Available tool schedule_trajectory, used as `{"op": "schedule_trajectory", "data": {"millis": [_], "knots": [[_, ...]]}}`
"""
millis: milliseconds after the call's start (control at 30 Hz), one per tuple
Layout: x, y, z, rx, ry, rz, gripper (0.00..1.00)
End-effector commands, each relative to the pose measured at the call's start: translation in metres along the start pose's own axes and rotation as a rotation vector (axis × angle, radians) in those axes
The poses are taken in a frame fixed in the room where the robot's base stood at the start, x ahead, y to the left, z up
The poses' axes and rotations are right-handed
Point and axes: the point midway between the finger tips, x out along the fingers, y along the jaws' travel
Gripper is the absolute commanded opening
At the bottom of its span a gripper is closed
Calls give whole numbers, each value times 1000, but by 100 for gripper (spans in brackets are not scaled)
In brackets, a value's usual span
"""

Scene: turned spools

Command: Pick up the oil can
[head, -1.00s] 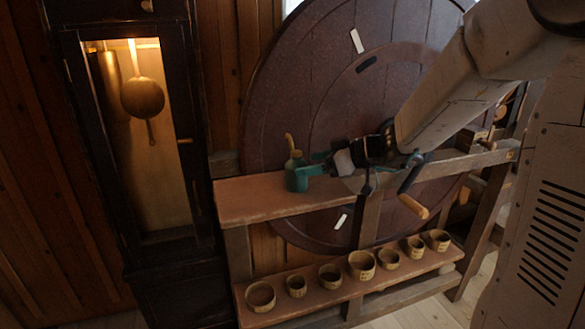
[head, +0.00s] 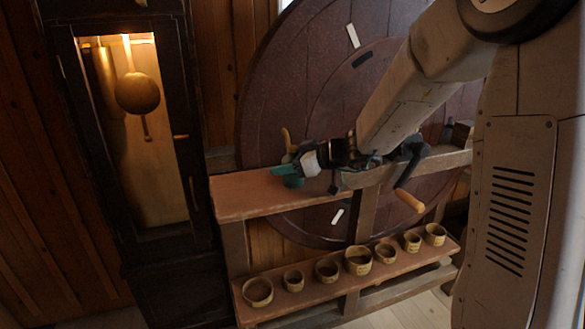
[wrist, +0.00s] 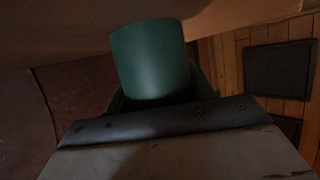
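The oil can is a small green can (head: 293,182) with a yellowish spout (head: 287,140). It stands near the back of the brown wooden shelf, in front of the big wheel. My gripper (head: 288,168) is at the can from the right, with its teal fingers across the can's body and hiding much of it. In the wrist view the can's smooth green side (wrist: 152,60) fills the upper middle, close to the palm. Dark green finger edges show at both sides of it. Whether the fingers press on the can is not clear.
The shelf (head: 240,200) is clear left of the can. A wooden-handled crank (head: 408,200) hangs just right of my gripper. Several small wooden bowls (head: 358,261) line a lower shelf. The large dark red wheel (head: 270,110) is close behind, and a lit clock case (head: 195,190) stands left.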

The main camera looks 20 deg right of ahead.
Motion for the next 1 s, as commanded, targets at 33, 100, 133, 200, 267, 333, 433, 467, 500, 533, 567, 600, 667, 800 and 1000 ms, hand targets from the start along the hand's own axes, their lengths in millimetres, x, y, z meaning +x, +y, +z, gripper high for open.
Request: {"op": "schedule_trajectory", "data": {"millis": [33, 100, 133, 200, 267, 333, 433, 467, 500, 533, 567, 600, 667, 800, 1000], "knots": [[0, 0, 0, 0, 0, 0, 30], [0, 0, 0, 0, 1, 1, 27], [0, 0, 0, 0, 1, 1, 27], [0, 0, 0, 0, 1, 1, 27], [-1, 0, 0, 0, 1, 1, 27], [-1, 0, -2, -1, 1, 1, 27], [-3, 0, -6, -3, 2, 1, 27], [-4, 0, -8, -3, 2, 1, 27], [-5, 0, -12, -2, 3, 1, 27], [-6, 0, -14, -3, 3, 2, 27], [-8, 0, -18, -4, 3, 1, 27], [-10, 0, -22, -4, 3, 1, 27], [-13, 0, -32, -5, 4, 2, 27], [-39, -4, -26, 0, 2, 5, 27], [-87, -15, -11, 1, 2, 6, 27]]}}
